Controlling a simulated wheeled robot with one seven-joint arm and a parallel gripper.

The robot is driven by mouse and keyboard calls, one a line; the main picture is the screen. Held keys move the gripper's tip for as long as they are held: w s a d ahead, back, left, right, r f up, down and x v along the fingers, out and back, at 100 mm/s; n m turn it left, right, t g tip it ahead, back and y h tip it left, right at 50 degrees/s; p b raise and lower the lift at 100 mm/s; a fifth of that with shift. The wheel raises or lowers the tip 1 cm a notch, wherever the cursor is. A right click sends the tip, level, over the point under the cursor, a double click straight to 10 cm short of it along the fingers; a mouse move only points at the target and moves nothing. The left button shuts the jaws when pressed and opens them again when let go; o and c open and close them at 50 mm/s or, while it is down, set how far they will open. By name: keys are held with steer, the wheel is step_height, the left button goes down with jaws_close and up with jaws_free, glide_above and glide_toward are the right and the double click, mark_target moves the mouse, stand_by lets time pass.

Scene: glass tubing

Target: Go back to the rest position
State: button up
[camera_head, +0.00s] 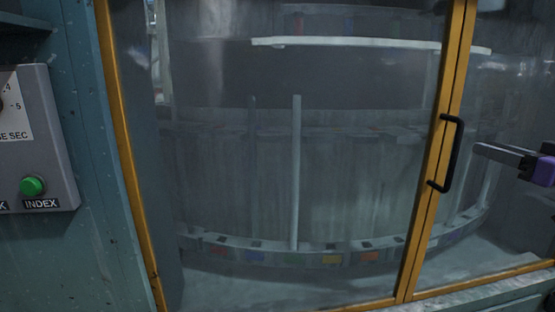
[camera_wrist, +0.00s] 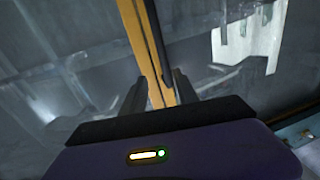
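My gripper (camera_head: 480,150) is at the right of the head view, just right of the black door handle (camera_head: 459,152) and apart from it in that view. In the wrist view my gripper (camera_wrist: 158,76) shows two dark fingers spread apart with nothing held between them. The handle, a dark bar (camera_wrist: 154,45), and the yellow door frame (camera_wrist: 141,48) appear beyond the gap between the fingers.
A glass door with a yellow frame (camera_head: 128,170) fills the middle. Behind it stand a curved rack (camera_head: 330,258) with coloured blocks and an upright glass tube (camera_head: 296,170). A grey control box (camera_head: 50,135) with a green INDEX button (camera_head: 33,186) is at left.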

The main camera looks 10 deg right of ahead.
steer(key=s+d+r+m+t+h, duration=0.1)
steer(key=d+r+m+t+h, duration=0.1)
steer(key=d+r+m+h, duration=0.15)
step_height(320, 180, down, 5)
steer(key=s+d+m+h, duration=0.2)
steer(key=m+h, duration=0.1)
steer(key=h, duration=0.2)
steer(key=s+a+f+m+h, duration=0.1)
steer(key=s+a+f, duration=0.25)
steer(key=f, duration=0.25)
steer(key=s+a+f+m+g+h, duration=0.1)
steer(key=s+a+f, duration=0.1)
steer(key=a+f, duration=0.4)
steer(key=s+a+f+m+h, duration=0.1)
steer(key=s+a+f+h, duration=0.15)
steer(key=f, duration=0.45)
steer(key=s+a+f+n+g+y, duration=0.1)
steer(key=s+a+f+n+y, duration=0.1)
steer(key=s+a+f, duration=0.3)
steer(key=s+a+f+n+g+y, duration=0.1)
steer(key=s+a+f+n+y, duration=0.2)
steer(key=s+a, duration=1)
steer(key=s+a+f+n+g+y, duration=0.2)
steer(key=s+a+f+y, duration=0.2)
steer(key=s, duration=1.1)
steer(key=a+f, duration=0.3)
steer(key=a, duration=0.2)
steer(key=shift+a+n+y, duration=0.3)
steer(key=shift+n+y, duration=0.05)
steer(key=shift+y, duration=0.05)
